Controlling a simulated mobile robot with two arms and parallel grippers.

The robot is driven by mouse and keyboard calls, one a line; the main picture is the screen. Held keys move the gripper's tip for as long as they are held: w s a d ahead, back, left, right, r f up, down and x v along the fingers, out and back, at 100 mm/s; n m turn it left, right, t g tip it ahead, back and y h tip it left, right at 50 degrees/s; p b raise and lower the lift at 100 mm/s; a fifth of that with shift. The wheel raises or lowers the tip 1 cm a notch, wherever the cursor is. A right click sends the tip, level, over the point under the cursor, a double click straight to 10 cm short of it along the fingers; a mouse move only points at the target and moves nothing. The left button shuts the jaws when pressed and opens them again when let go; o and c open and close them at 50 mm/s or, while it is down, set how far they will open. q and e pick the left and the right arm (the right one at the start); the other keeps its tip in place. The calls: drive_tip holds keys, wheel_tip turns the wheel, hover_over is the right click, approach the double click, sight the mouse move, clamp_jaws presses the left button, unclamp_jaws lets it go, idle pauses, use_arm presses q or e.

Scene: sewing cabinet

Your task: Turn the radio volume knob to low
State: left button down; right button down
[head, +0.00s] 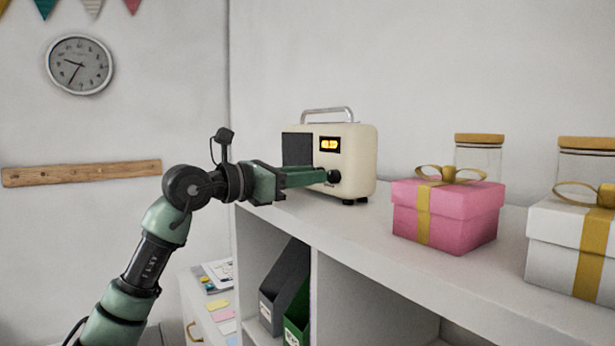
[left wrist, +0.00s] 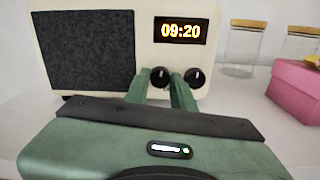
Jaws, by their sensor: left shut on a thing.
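The radio (head: 357,150) is cream with a metal handle, a dark speaker panel and an orange lit display. It stands upright on the white shelf top. In the left wrist view the radio (left wrist: 90,50) shows 09:20 and two black knobs below the display. My left gripper (head: 322,176) reaches the radio's front from the left. In the left wrist view its green fingers (left wrist: 160,88) are shut around the left knob (left wrist: 159,76). The right knob (left wrist: 195,78) is just beside the right finger. I cannot tell which knob is volume. My right gripper is not in view.
The white shelf top (head: 375,221) also holds a pink gift box (head: 465,215), a white gift box (head: 555,240) and two glass jars behind them. File holders (head: 285,290) stand in the shelf below. Bare shelf top separates the radio from the pink box.

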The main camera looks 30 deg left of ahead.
use_arm(q)
drive_tip(key=m, duration=0.8)
drive_tip(key=shift+b, duration=0.3)
drive_tip(key=m, duration=0.3)
drive_tip(key=shift+m, duration=2.6)
drive_tip(key=c, duration=1.5)
unclamp_jaws()
drive_tip(key=shift+o, duration=0.2)
drive_tip(key=shift+w, duration=0.1)
